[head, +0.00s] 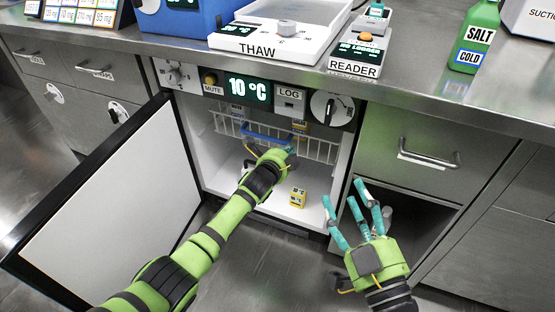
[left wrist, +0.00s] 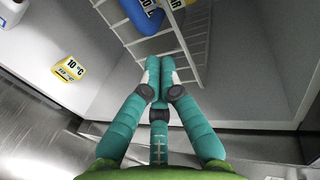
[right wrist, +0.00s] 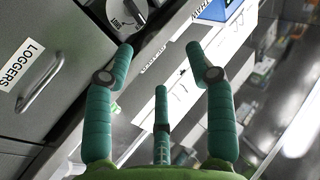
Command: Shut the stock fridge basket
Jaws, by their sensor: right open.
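The stock fridge (head: 215,160) stands open, its door (head: 110,200) swung out to the left. Inside, near the top, hangs a white wire basket (head: 322,150) with a blue handle (head: 262,133) on its front. The basket also shows in the left wrist view (left wrist: 190,45), with the blue handle (left wrist: 141,14) above my fingers. My left gripper (head: 288,152) reaches into the fridge just below the handle. Its fingertips are together in the left wrist view (left wrist: 160,72), with nothing visible between them. Whether they touch the basket is unclear. My right gripper (head: 357,210) is open and empty, right of the fridge.
A yellow box (head: 297,197) stands on the fridge floor. The control panel (head: 250,92) reads 10 °C above the opening. A drawer (head: 430,150) and an open compartment (head: 425,212) are to the right.

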